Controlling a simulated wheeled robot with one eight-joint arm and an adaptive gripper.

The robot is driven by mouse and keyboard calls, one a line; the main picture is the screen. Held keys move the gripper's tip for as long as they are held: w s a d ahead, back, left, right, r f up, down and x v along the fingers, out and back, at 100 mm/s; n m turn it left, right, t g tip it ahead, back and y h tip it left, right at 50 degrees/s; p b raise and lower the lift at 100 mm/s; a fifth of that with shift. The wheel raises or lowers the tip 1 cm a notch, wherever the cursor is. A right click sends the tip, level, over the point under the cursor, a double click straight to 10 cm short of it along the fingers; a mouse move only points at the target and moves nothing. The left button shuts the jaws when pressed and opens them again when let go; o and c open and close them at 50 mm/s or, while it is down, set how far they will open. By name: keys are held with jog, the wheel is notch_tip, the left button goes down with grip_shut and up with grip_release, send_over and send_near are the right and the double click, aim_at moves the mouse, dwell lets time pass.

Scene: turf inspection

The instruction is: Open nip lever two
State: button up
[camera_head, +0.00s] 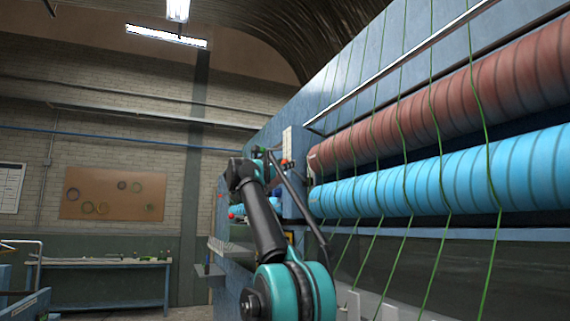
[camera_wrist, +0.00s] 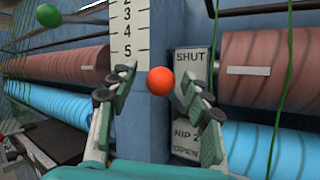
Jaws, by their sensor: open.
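In the wrist view an orange-red ball knob (camera_wrist: 160,81) stands out in front of a blue post. The knob is nearer the height of SHUT. My gripper (camera_wrist: 158,74) is open, with one finger on each side of the knob in the picture and gaps showing on both sides. I cannot tell how far the knob lies beyond the fingertips.
A numbered scale (camera_wrist: 127,32) is on the post, left of the knob. A green ball (camera_wrist: 47,14) is at upper left. Red-brown (camera_head: 440,105) and blue rollers (camera_head: 440,187) with green yarns stretch right. A workbench (camera_head: 98,265) stands at the back left.

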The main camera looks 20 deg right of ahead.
jog(key=shift+w+d+r, duration=0.2)
jog(key=shift+w+d, duration=0.05)
jog(key=shift+d, duration=0.2)
jog(key=shift+c, duration=0.5)
grip_shut()
